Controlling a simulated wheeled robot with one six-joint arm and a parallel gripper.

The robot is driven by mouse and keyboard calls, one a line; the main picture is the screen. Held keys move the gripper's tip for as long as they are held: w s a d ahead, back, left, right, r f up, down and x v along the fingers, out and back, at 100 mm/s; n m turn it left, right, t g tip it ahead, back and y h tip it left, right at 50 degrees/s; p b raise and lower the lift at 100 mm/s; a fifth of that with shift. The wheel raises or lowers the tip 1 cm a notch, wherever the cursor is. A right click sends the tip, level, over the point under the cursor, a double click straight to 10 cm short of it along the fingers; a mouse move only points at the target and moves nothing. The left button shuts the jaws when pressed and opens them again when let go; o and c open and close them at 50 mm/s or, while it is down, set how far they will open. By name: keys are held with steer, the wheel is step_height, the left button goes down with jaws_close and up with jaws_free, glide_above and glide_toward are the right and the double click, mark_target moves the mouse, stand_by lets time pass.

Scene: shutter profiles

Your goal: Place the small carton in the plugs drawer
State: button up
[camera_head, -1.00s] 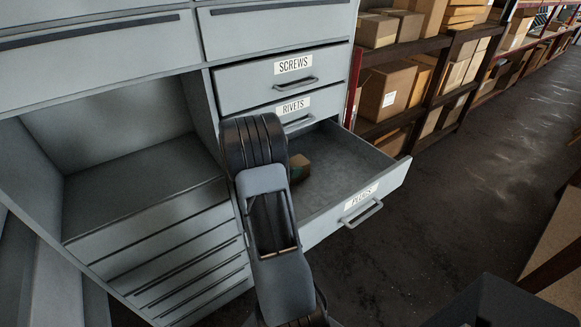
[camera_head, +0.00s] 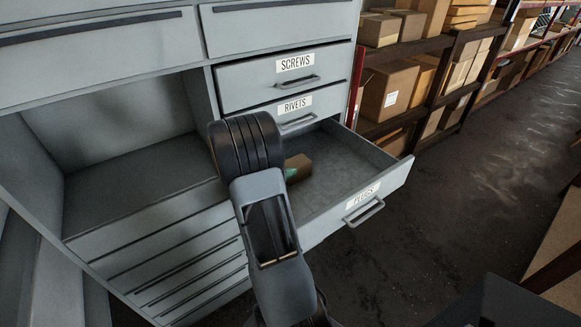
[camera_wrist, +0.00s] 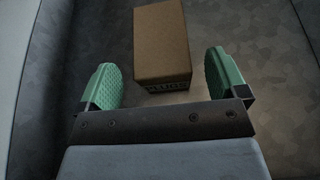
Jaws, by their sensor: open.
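The small brown carton (camera_wrist: 162,45) lies on the floor of the open plugs drawer (camera_head: 345,165). In the head view the carton (camera_head: 298,168) shows beside my arm, partly hidden by it. In the wrist view my gripper (camera_wrist: 161,82) is open, its two green fingers on either side of the carton's near end with gaps between. I cannot tell whether the fingers touch the drawer floor. In the head view my arm hides most of the gripper; only a bit of green shows by the carton.
The screws drawer (camera_head: 285,80) and rivets drawer (camera_head: 270,108) above are shut or nearly so. An empty open bay (camera_head: 130,160) lies left of my arm. Shelves of boxes (camera_head: 388,90) stand to the right. The drawer floor right of the carton is clear.

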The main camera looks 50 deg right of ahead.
steer(key=b+v, duration=0.1)
steer(key=v, duration=0.6)
steer(key=shift+a, duration=0.2)
steer(key=shift+w+r, duration=0.1)
